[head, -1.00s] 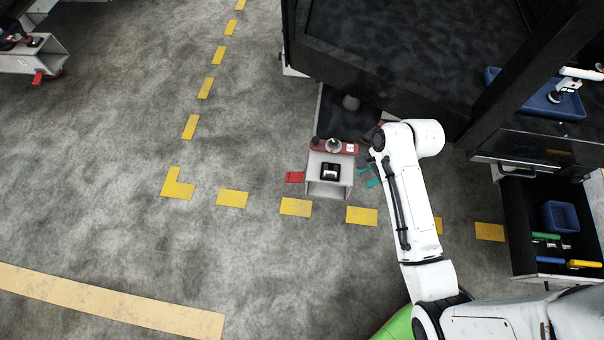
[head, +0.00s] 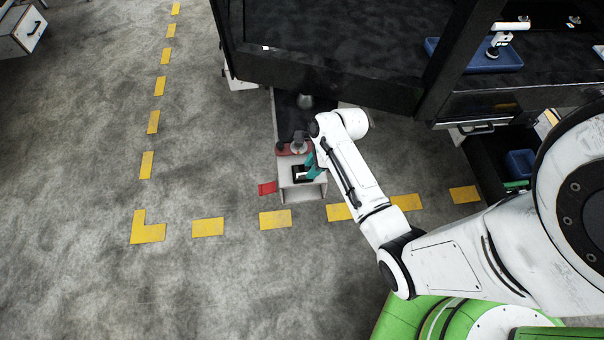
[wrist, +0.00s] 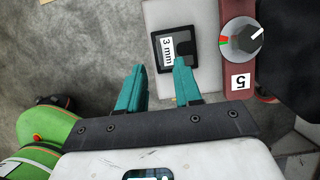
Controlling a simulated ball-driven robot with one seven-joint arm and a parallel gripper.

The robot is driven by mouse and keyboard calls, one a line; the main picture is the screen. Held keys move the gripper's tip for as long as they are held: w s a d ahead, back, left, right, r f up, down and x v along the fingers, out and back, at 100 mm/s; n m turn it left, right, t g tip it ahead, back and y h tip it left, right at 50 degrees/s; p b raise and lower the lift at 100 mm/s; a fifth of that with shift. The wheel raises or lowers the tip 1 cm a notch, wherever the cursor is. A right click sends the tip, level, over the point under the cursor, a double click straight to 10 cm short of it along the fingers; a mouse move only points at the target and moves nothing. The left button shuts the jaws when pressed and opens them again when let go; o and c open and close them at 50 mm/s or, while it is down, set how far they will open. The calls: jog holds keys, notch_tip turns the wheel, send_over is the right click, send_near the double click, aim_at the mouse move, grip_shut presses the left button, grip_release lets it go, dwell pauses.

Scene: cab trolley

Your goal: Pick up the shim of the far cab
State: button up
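The shim is a small black square block with a white "3 mm" label (wrist: 168,53), lying on the pale end deck of a trolley (wrist: 205,75). In the head view the shim (head: 300,174) is partly covered by my gripper (head: 311,164). My gripper has two teal fingers, spread apart and empty between them in the wrist view (wrist: 159,66). The right fingertip overlaps the shim's lower edge in that view; the left finger is over the floor beside the deck. I cannot tell whether the fingers touch the shim.
A dark red plate with a grey knob (wrist: 240,40) and a "5" label adjoins the shim's deck. A red pedal (head: 267,188) sticks out left of the trolley. A large black structure (head: 330,60) overhangs behind. Floor to the left, with yellow dashes (head: 207,227), is clear.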

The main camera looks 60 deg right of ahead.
aim_at(302, 171)
jog(key=b+x, duration=0.1)
jog(key=x, duration=0.3)
jog(key=shift+c, duration=0.2)
grip_shut()
